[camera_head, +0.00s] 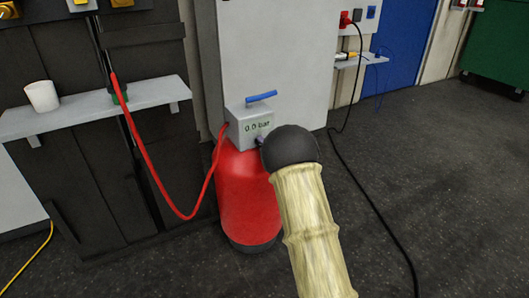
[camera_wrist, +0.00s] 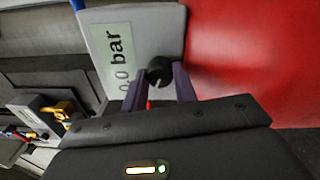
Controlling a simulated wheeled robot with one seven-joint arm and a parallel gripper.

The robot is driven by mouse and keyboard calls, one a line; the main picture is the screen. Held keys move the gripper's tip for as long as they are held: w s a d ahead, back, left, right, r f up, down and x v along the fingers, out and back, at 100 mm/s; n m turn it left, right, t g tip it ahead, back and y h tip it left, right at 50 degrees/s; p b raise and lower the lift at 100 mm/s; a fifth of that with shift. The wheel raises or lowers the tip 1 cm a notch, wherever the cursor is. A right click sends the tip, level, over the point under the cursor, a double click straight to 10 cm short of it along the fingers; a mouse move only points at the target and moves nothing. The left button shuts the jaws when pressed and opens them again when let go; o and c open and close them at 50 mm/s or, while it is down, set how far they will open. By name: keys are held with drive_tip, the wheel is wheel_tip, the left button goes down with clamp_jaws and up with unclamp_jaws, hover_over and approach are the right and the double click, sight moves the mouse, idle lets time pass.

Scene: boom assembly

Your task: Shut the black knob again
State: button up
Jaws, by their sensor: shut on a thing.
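The black knob (camera_wrist: 159,71) shows in the wrist view on the grey box (camera_wrist: 112,25), with a pale mark on its face. My gripper (camera_wrist: 159,80) has its two purple fingers on either side of the knob and is shut on it. In the head view the grey box (camera_head: 240,131) sits on top of a red tank (camera_head: 245,195), and its display (camera_head: 257,127) reads 0.0 bar. There my gripper (camera_head: 260,140) is at the box's front right; my arm hides most of it, and the knob is hidden.
A blue handle (camera_head: 261,96) is on top of the box. A red hose (camera_head: 150,175) runs from the box to the left shelf (camera_head: 60,121), where a white cup (camera_head: 42,96) stands. A black cable (camera_head: 375,205) lies on the otherwise clear floor to the right.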

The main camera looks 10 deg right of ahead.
drive_tip(key=n, duration=0.1)
drive_tip(key=n+b, duration=0.2)
drive_tip(key=n, duration=0.1)
drive_tip(key=shift+f, duration=0.25)
drive_tip(key=n+b, duration=0.2)
drive_tip(key=n, duration=0.1)
drive_tip(key=shift+n+b, duration=0.3)
drive_tip(key=shift+b, duration=0.1)
drive_tip(key=n+b, duration=0.2)
drive_tip(key=n, duration=0.1)
drive_tip(key=shift+n+y+b, duration=0.3)
drive_tip(key=shift+r+n+b, duration=0.1)
drive_tip(key=shift+n+b, duration=0.8)
drive_tip(key=shift+n, duration=0.6)
drive_tip(key=o, duration=1)
drive_tip(key=shift+r, duration=0.15)
drive_tip(key=shift+s, duration=0.1)
drive_tip(key=shift+s+d+r+p, duration=0.1)
drive_tip(key=shift+s+d+p, duration=0.2)
drive_tip(key=shift+s, duration=0.2)
drive_tip(key=p+v, duration=0.1)
drive_tip(key=v, duration=0.4)
drive_tip(key=p+v, duration=0.2)
drive_tip(key=v, duration=0.3)
drive_tip(key=p+v, duration=0.2)
drive_tip(key=v, duration=0.4)
drive_tip(key=shift+s+a+r, duration=0.1)
drive_tip(key=shift+r, duration=0.1)
